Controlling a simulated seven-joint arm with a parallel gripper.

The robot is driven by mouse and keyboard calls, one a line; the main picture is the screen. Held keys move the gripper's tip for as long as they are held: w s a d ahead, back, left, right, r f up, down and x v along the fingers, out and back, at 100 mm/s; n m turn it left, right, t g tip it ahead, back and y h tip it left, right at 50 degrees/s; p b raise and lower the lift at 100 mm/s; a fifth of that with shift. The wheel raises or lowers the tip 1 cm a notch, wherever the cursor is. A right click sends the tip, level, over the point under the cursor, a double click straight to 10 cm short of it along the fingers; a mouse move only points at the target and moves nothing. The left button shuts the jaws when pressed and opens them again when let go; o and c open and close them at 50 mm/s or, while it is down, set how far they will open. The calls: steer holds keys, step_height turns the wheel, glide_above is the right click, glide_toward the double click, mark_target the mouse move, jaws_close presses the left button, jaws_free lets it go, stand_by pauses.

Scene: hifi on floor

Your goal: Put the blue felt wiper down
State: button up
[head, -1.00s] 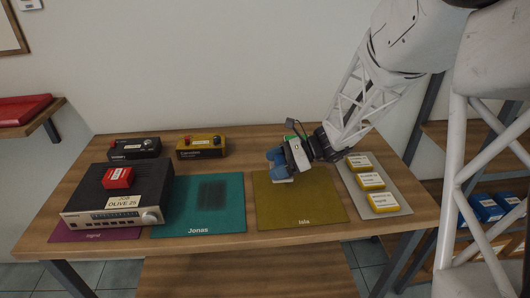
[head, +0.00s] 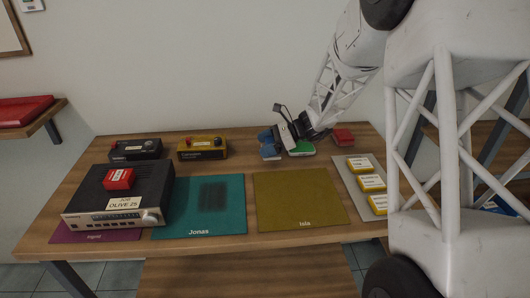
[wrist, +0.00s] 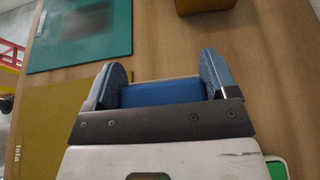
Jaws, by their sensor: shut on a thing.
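The blue felt wiper (wrist: 162,92) is between the two blue-padded fingers of my gripper (wrist: 160,85) in the wrist view. My gripper (head: 268,145) is shut on it. In the head view the wiper (head: 270,154) is low over the back of the table, behind the olive Isla mat and left of a green wiper (head: 302,149). The gripper hides part of it, and I cannot tell whether it touches the wood.
A red block (head: 343,135) lies right of the green wiper. The Isla mat (head: 300,200) is bare. The teal Jonas mat (head: 215,220) has a dark patch. A mustard box (head: 203,148), black box (head: 135,149) and hi-fi unit (head: 118,195) stand left. A grey tray (head: 350,188) holds yellow boxes.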

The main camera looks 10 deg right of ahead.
steer(key=shift+w, duration=0.2)
steer(key=shift+f, duration=1.75)
steer(key=shift+f, duration=0.15)
steer(key=o, duration=0.8)
steer(key=shift+o, duration=0.2)
steer(key=shift+d+r, duration=0.1)
steer(key=shift+r, duration=0.1)
steer(key=v, duration=1.1)
steer(key=shift+d+r, duration=0.2)
steer(key=shift+d, duration=0.15)
